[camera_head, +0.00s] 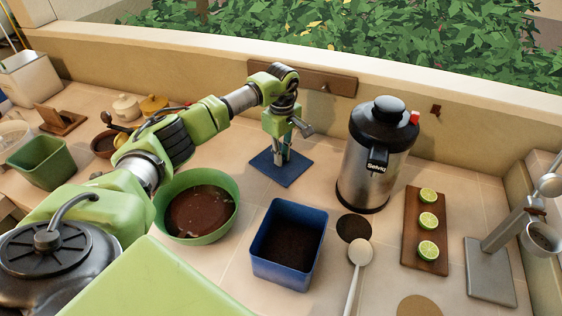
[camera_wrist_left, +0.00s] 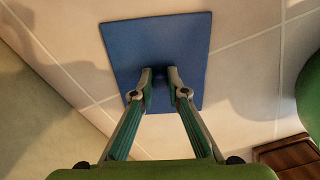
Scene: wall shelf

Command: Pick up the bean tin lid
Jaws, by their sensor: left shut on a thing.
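The bean tin lid is a flat blue square (camera_head: 266,172) near the back of the counter, left of the steel urn. My left gripper (camera_head: 281,158) points straight down over its middle. In the left wrist view, the lid (camera_wrist_left: 130,45) lies beyond the fingers. The left gripper (camera_wrist_left: 160,90) is shut on the lid's small dark knob, which the fingertips mostly hide. I cannot tell whether the lid touches the counter. The open blue tin (camera_head: 290,272) stands in front of the lid, with dark contents inside. My right gripper is not in view.
A green bowl (camera_head: 160,214) of brown stuff stands left of the tin. The steel urn (camera_head: 364,175) is close on the lid's right. A spoon (camera_head: 353,280), a board with limes (camera_head: 412,252) and a metal press (camera_head: 490,270) are further right. A wall runs behind.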

